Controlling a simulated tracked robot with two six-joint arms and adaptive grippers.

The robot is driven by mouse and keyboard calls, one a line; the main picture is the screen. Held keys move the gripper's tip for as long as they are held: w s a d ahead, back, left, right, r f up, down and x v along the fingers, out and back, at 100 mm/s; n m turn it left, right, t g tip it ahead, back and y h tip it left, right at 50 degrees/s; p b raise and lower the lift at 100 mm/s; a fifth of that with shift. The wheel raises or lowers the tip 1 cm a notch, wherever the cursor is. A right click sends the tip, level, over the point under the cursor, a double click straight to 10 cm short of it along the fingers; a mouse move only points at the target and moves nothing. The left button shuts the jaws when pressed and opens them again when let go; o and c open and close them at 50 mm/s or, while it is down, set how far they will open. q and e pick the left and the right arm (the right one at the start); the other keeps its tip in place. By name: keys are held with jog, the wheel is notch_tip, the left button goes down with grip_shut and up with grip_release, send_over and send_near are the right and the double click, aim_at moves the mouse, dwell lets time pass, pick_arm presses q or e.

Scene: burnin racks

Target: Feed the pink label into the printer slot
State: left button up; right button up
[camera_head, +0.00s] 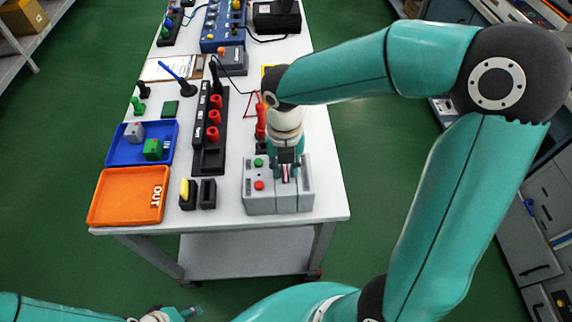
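The printer is a grey box (262,201) with a green and a red button, near the front right corner of the white table. My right gripper (286,168) points down over the printer's top. A small pink label (286,173) shows between its fingers, which look shut on it. The label is upright, at the dark slot area; the fingers hide how far it reaches into the slot. My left gripper (190,312) is low at the bottom edge, away from the table, and its fingers are too small to read.
Left of the printer stand a yellow-and-black pair of blocks (188,194), an orange OUT tray (104,204) and a blue tray (118,154). A black rack (207,160) with red cylinders stands behind. A red tool (260,122) is near my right wrist.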

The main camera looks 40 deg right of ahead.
dwell(0.3)
notch_tip(320, 180, up, 12)
dwell(0.5)
jog(key=shift+w+f, duration=0.1)
dwell(0.3)
